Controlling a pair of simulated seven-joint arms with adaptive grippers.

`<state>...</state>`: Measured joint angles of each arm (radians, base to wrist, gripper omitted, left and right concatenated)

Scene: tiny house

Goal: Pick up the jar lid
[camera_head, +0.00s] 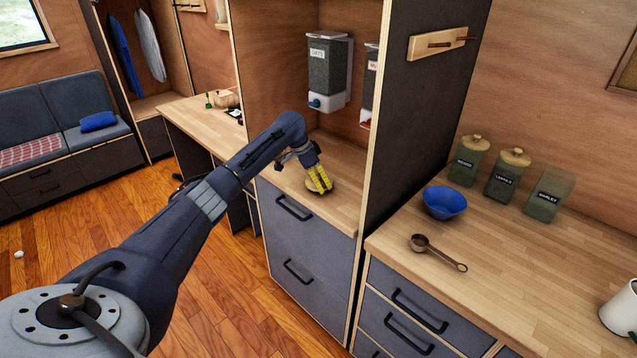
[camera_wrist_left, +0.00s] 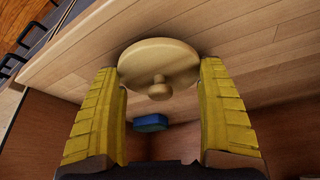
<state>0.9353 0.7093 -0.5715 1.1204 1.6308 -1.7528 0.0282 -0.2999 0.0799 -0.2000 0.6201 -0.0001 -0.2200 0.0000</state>
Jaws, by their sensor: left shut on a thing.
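The jar lid (camera_wrist_left: 158,55) is a round, pale wooden disc with a small knob. In the left wrist view its knob faces the camera, and the disc sits between the yellow fingertips of my left gripper (camera_wrist_left: 160,75). In the head view my left gripper (camera_head: 319,180) is low over the wooden counter beneath the dispensers, shut on the lid (camera_head: 310,186), which is partly hidden by the fingers. I cannot tell whether the lid still touches the counter. The barley jar (camera_head: 548,195) on the right counter shows no wooden lid. My right gripper is out of view.
Two jars with wooden lids (camera_head: 468,162) (camera_head: 505,176), a blue bowl (camera_head: 444,203) and a measuring scoop (camera_head: 437,252) are on the right counter. A dark partition (camera_head: 415,110) separates the counters. A wall dispenser (camera_head: 328,70) hangs above the gripper.

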